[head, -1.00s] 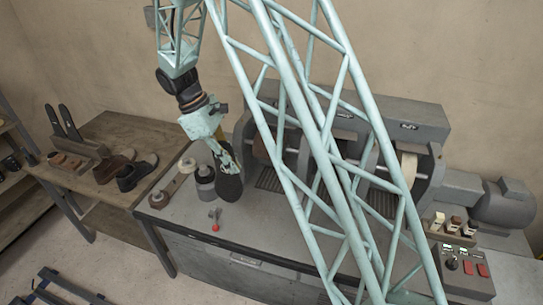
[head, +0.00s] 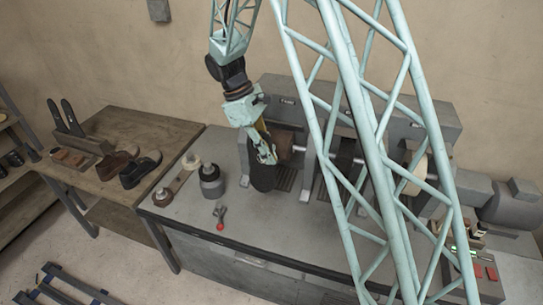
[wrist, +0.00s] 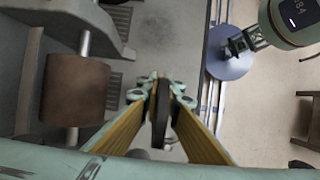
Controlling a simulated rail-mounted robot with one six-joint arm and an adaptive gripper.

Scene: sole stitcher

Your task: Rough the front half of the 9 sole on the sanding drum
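My gripper (head: 266,152) is shut on a dark sole (head: 264,176), which hangs upright below the fingers in the head view. In the wrist view my gripper (wrist: 160,97) pinches the sole (wrist: 160,115), seen edge-on between the two fingers. No size mark is readable on it. The brown sanding drum (head: 285,143) is just behind and right of the sole in the head view. In the wrist view the drum (wrist: 75,92) is left of the fingers, with a visible gap between drum and sole.
The grey machine (head: 385,114) carries more wheels to the right, including a pale one (head: 413,172), partly behind my arm. A dark jar (head: 211,181) and a red-tipped tool (head: 220,217) are on the bench. Shoes (head: 139,170) and a sole rack (head: 78,143) occupy the left table.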

